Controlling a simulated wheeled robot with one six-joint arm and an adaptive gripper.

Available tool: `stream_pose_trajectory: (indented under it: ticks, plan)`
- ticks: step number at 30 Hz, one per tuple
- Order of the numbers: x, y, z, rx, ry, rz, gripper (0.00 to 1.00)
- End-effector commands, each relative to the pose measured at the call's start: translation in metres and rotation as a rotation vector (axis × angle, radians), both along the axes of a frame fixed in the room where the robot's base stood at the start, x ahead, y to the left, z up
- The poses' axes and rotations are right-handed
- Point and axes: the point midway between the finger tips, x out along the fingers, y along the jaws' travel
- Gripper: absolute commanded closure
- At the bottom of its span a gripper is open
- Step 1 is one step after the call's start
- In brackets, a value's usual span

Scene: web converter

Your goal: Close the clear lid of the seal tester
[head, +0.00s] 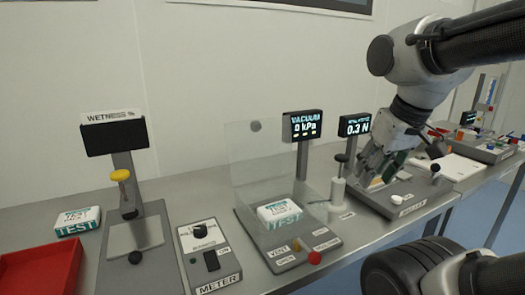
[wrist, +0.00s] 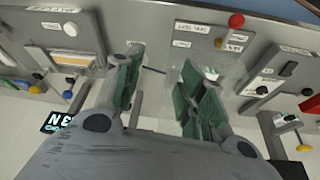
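The seal tester (head: 258,240) is a grey base on the bench with a white TEST pack (head: 279,211) on it. Its clear lid (head: 262,165) is raised, standing nearly upright over the base. A vacuum display (head: 306,126) behind it reads 0 kPa. My gripper (head: 372,172) is to the right of the tester and its lid, above the neighbouring force unit. In the wrist view my gripper (wrist: 162,65) has its two green-padded fingers apart with nothing held between them. The tester's red knob (wrist: 236,20) shows at the top there; the lid is hard to make out.
A force display (head: 355,126) and a white cylinder post (head: 337,192) stand between the tester and my gripper. A meter box (head: 209,262) and wetness stand (head: 133,238) are to the left. A red bin (head: 38,274) sits at far left.

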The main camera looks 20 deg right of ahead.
Motion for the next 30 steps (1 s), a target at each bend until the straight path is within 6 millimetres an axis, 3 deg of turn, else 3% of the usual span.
stream_pose_trajectory:
  ticks: [1, 5, 9, 15, 21, 24, 30]
  plan:
    - [0.011, 0.002, 0.009, 0.000, 0.006, 0.008, 0.76]
    - [0.056, 0.013, 0.047, 0.002, 0.031, 0.034, 0.99]
    - [0.122, 0.034, 0.090, 0.002, 0.068, 0.069, 1.00]
    - [0.217, 0.077, 0.129, -0.002, 0.120, 0.116, 1.00]
    - [0.304, 0.133, 0.141, -0.012, 0.167, 0.160, 1.00]
    - [0.335, 0.158, 0.139, -0.017, 0.186, 0.176, 1.00]
    - [0.365, 0.186, 0.134, -0.024, 0.204, 0.193, 1.00]
